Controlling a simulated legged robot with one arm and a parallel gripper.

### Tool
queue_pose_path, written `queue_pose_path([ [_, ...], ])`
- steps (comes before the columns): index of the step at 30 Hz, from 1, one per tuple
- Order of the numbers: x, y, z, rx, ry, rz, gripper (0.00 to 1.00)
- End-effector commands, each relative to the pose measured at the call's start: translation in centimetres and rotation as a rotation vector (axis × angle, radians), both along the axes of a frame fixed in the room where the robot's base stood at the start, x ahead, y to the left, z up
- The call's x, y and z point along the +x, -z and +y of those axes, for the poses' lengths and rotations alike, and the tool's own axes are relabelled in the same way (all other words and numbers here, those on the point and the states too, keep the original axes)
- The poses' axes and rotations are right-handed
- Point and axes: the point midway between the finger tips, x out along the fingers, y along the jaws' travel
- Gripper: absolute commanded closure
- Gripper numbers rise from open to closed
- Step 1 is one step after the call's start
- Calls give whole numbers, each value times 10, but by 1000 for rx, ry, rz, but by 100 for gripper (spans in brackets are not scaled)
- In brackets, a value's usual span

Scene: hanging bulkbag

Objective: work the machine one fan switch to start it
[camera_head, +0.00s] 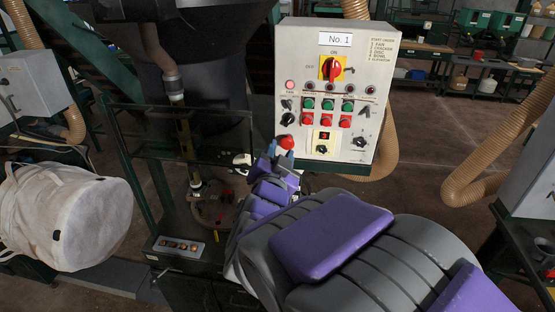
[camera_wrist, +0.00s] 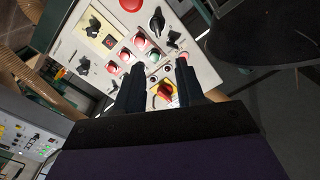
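The grey control panel marked "No. 1" (camera_head: 370,60) stands upright ahead of me. Under the FAN label at its left edge are a lit lamp (camera_head: 290,86) and a black rotary switch (camera_head: 287,104), with another black knob (camera_head: 287,118) below. Both also show upside down in the wrist view, the upper switch (camera_wrist: 174,38) near my fingers. Contact with the panel cannot be told.
A red-and-yellow main switch (camera_head: 331,69) is on the upper panel. Green buttons (camera_head: 328,104) and red buttons (camera_head: 326,121) sit close to the black knobs. A tan hose (camera_head: 480,170) curves at right.

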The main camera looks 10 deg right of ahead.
Motion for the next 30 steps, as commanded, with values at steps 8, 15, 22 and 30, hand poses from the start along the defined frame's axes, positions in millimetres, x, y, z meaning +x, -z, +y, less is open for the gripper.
queue_pose_path([
  [8, -25, 3, 7, -2, 0, -2, 62],
  [15, -31, 0, 9, -1, 1, -2, 62],
  [22, -31, 0, 9, 0, 1, -1, 62],
  [30, -29, 21, 27, 24, -126, 131, 62],
])
